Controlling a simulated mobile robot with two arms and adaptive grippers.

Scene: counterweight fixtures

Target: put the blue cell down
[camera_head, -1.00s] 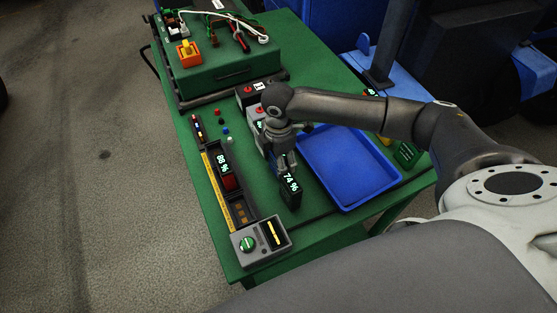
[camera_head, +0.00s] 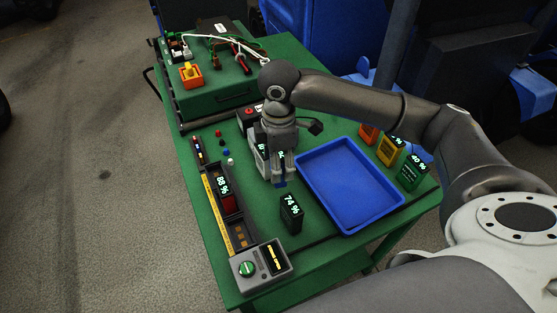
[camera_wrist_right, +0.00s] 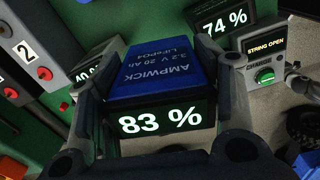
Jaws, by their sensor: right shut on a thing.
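The blue cell (camera_wrist_right: 160,78), with a display reading 83 %, is gripped between the fingers of my right gripper (camera_wrist_right: 165,125) in the right wrist view. In the head view my right gripper (camera_head: 279,182) points down over the green table, left of the blue tray. Only a small blue bit of the cell (camera_head: 281,184) shows between the fingertips there. I cannot tell whether the cell touches the table. My left gripper is not in view.
A dark cell reading 74 % (camera_head: 291,212) stands close in front of the gripper. The blue tray (camera_head: 384,210) is empty. A long fixture with a red cell (camera_head: 230,203) is at left, with a grey charger box (camera_head: 261,268) at its end. Orange, yellow and green (camera_head: 411,174) cells stand at right.

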